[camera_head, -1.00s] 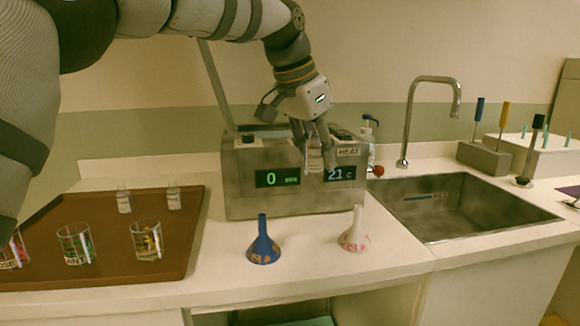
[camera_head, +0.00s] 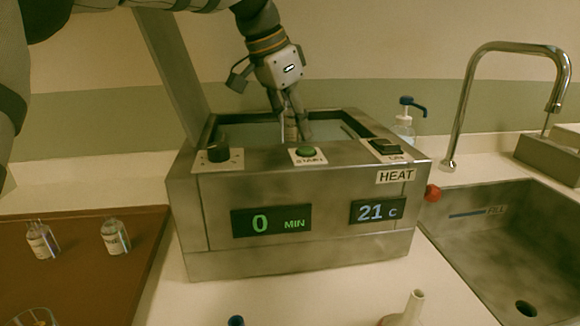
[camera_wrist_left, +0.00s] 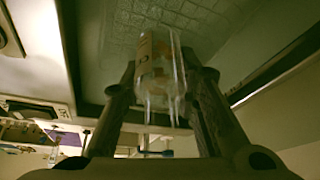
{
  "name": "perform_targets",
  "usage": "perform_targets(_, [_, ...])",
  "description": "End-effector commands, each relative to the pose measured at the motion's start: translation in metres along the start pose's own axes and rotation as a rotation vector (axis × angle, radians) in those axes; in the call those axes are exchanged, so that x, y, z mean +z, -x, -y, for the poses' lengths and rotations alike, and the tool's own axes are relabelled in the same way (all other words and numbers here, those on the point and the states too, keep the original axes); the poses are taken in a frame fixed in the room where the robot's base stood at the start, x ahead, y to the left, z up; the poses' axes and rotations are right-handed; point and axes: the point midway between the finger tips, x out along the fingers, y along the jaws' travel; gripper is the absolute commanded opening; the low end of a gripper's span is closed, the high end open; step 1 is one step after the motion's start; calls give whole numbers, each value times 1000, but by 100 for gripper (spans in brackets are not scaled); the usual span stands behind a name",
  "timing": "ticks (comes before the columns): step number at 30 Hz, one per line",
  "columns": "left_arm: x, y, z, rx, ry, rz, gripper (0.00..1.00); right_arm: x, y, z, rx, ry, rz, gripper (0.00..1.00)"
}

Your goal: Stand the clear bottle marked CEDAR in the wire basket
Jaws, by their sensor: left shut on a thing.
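My left gripper (camera_head: 291,125) is lowered into the open top of the steel heating bath (camera_head: 300,250). In the left wrist view its two fingers (camera_wrist_left: 160,85) are shut on a clear bottle (camera_wrist_left: 158,62) with a pale label, whose word I cannot read. A grid of wires (camera_wrist_left: 185,18), apparently the wire basket, shows beyond the bottle. I cannot tell whether the bottle touches it. In the head view the bath's front wall and my fingers hide most of the bottle and the basket. My right gripper is not in view.
The bath's lid (camera_head: 172,70) stands raised at the left. A green START button (camera_head: 306,151) and a black switch (camera_head: 386,146) sit on the front rim. Two clear bottles (camera_head: 115,237) stand on the brown tray (camera_head: 95,290). A sink (camera_head: 500,250) lies at the right.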

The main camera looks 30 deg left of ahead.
Motion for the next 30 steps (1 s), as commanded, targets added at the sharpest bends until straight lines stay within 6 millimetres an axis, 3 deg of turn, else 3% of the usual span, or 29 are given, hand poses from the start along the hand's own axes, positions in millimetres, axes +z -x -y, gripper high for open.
perform_targets(12, [33,-75,-3,1,0,-1,2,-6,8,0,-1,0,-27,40])
perform_targets(23, [35,-82,-3,0,0,-1,2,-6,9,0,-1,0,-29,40])
perform_targets(24, [36,-83,-3,0,0,-1,30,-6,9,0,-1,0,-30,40])
perform_targets(26, [35,-83,-3,0,0,-1,44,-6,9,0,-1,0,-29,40])
perform_targets(27, [35,-83,-3,0,0,-1,48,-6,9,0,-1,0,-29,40])
perform_targets(30, [35,-83,-3,0,0,-1,48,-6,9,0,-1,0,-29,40])
